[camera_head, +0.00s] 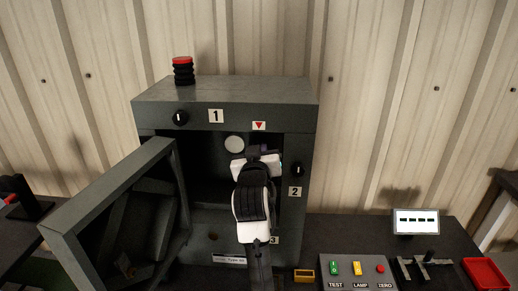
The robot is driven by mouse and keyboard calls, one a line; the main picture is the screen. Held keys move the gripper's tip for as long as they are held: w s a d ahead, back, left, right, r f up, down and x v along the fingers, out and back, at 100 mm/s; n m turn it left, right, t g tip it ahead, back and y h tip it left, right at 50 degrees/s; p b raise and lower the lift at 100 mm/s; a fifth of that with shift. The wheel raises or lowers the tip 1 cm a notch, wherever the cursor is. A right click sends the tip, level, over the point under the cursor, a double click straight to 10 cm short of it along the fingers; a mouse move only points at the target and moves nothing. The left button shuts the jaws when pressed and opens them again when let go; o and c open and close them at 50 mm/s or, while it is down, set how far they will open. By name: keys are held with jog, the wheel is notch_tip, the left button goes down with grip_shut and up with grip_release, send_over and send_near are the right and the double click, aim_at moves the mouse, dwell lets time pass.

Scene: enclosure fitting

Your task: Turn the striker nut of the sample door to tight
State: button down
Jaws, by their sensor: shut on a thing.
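The sample door (108,210) of the dark grey enclosure (222,91) stands wide open to the left, seen from its inner side. My gripper (264,149) reaches into the upper right of the opening, below the red triangle label. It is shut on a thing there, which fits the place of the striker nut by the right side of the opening. My white and black hand and wrist cover the nut, so its turn position cannot be seen.
Knobs stand at labels 1 (180,118) and 2 (297,170). A red-topped black stack (183,71) is on the enclosure. A button panel (356,272), a small display (416,222) and a red tray (486,274) are at right. The open door takes up the left side.

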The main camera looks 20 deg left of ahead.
jog(key=shift+m, duration=1.1)
jog(key=c, duration=1.5)
grip_release()
jog(key=shift+o, duration=0.2)
jog(key=b+v, duration=0.7)
jog(key=v, duration=0.4)
jog(key=shift+s+f, duration=0.25)
jog(key=shift+r+b+v, duration=0.25)
jog(key=shift+b+v, duration=0.9)
jog(key=shift+b, duration=2.05)
